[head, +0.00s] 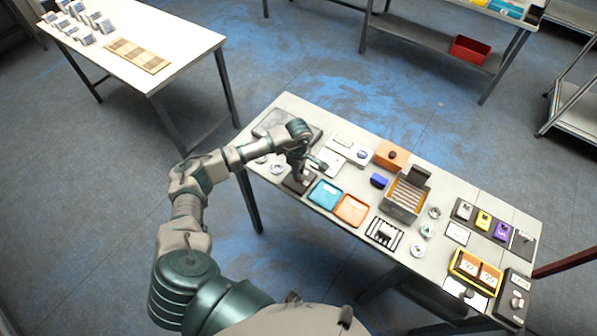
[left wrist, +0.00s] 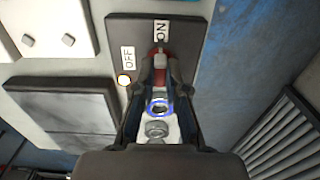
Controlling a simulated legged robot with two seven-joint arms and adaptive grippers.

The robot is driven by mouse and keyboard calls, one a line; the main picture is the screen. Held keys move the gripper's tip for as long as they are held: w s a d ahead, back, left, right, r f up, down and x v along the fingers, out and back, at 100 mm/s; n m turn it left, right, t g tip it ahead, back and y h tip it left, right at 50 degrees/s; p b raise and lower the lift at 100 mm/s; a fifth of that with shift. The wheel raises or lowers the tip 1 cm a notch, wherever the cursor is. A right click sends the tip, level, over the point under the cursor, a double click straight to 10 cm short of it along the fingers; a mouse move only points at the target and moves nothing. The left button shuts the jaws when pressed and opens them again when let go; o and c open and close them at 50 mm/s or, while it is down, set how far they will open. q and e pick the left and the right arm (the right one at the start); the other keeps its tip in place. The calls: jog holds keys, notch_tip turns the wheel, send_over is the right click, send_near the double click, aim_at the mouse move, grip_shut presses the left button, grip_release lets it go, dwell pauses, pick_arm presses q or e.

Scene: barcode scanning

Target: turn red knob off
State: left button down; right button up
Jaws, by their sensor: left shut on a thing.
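My left gripper (head: 302,176) reaches down onto a dark panel (head: 290,186) near the left end of the long table. In the left wrist view the dark panel (left wrist: 125,35) carries an "ON" label (left wrist: 161,31), an "OFF" label (left wrist: 128,57) and a small pale round spot (left wrist: 124,80) beside "OFF". The red knob (left wrist: 154,72) sits just below "ON". My left gripper (left wrist: 160,65) is shut on it, and its fingers hide much of it. In the head view the knob is hidden by my gripper. My right gripper is in neither view.
A blue tray (head: 325,194) and an orange tray (head: 352,210) stand right of the panel. A grey slab (head: 275,121) and white plates (head: 340,155) lie behind it. A crate (head: 402,203) and several small devices fill the table's right part.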

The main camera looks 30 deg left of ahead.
pick_arm(q)
jog(key=shift+n, duration=0.3)
jog(key=n+b, duration=0.1)
jog(key=n, duration=0.2)
jog(key=shift+w+n, duration=0.1)
jog(key=shift+n, duration=0.2)
jog(key=n, duration=0.4)
jog(key=shift+a+r+n, duration=0.1)
jog(key=shift+r+n, duration=0.05)
jog(key=shift+n, duration=0.15)
jog(key=n, duration=0.4)
jog(key=shift+n, duration=0.3)
jog(key=shift+w+r+n, duration=0.1)
jog(key=shift+n, duration=2.1)
jog(key=c, duration=1.2)
grip_release()
